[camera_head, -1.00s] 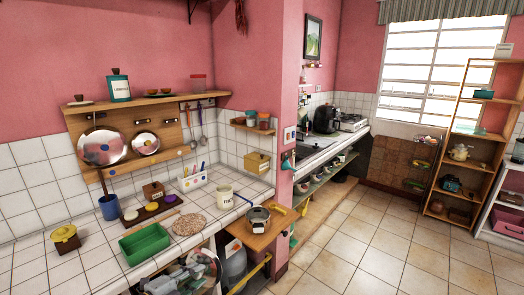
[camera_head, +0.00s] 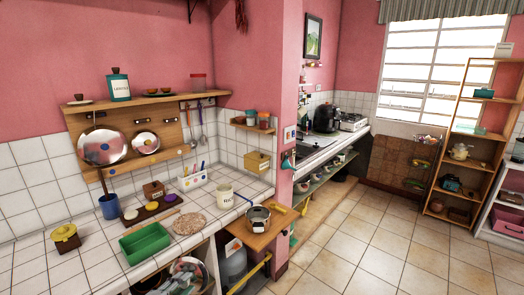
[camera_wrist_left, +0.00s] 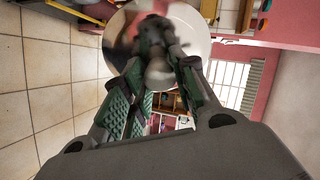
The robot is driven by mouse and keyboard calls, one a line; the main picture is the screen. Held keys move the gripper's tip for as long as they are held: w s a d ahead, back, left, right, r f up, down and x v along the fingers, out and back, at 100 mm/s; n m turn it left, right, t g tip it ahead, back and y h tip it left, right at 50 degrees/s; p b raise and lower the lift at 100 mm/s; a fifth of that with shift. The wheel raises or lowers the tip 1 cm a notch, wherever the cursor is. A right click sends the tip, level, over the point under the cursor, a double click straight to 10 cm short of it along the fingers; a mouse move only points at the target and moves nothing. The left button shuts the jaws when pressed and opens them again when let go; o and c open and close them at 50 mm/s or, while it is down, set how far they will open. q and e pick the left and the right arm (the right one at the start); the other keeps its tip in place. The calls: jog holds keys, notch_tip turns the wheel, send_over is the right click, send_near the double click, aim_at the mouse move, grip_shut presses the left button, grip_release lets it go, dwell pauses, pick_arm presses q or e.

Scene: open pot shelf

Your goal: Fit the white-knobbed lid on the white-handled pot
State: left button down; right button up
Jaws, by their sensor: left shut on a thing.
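My left gripper (camera_head: 178,282) shows at the bottom edge of the head view, in front of the counter and mostly cut off. In the left wrist view its green-padded fingers (camera_wrist_left: 160,72) are shut on the pale knob of a shiny round lid (camera_wrist_left: 192,28). The lid (camera_head: 188,265) is partly hidden in the head view. The metal pot with white handles (camera_head: 258,222) stands on a low wooden board, to the right of the lid and apart from it. My right gripper does not show.
The tiled counter holds a green tray (camera_head: 145,243), a round woven mat (camera_head: 189,223), a cream canister (camera_head: 225,196) and a yellow-lidded box (camera_head: 66,238). Two other shiny lids (camera_head: 102,148) hang on the wall rack. A gas cylinder (camera_head: 234,264) stands below the pot's board. Floor to the right is clear.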

aim_at(195, 291)
pick_arm(q)
jog(key=shift+s+a+f+n+y, duration=1.3)
jog(key=shift+s+a+f+y, duration=0.3)
jog(key=shift+a+f, duration=0.65)
jog(key=shift+n+t+y, duration=0.4)
jog(key=shift+n+y, duration=0.3)
jog(key=shift+y, duration=0.2)
jog(key=shift+w+d+r, duration=0.1)
jog(key=shift+d, duration=3.5)
jog(key=shift+r, duration=0.1)
